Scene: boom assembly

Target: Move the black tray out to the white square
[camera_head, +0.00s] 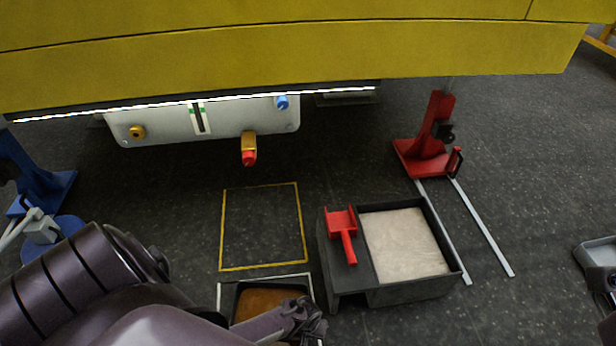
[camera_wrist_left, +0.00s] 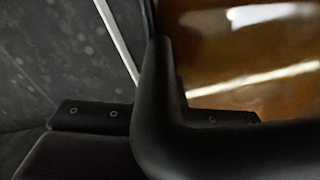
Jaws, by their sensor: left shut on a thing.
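The black tray (camera_head: 272,285) holds brown liquid and sits at the bottom of the head view. It lies within the white square (camera_head: 262,278), whose far edge and parts of its sides show. My left gripper (camera_head: 308,325) is shut on the tray's rim near its right side. In the left wrist view the tray's rounded black rim (camera_wrist_left: 158,95) runs between the fingers of my left gripper (camera_wrist_left: 160,117), with a white line (camera_wrist_left: 118,42) beside it. My arm hides the near part of the tray and square. My right gripper is not in view.
An empty yellow square (camera_head: 262,268) lies just beyond. A dark bin of pale granules (camera_head: 404,244) with a red scoop (camera_head: 343,232) stands close on the right. A red stand (camera_head: 420,158) is farther right. A yellow boom (camera_head: 300,55) overhangs the back.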

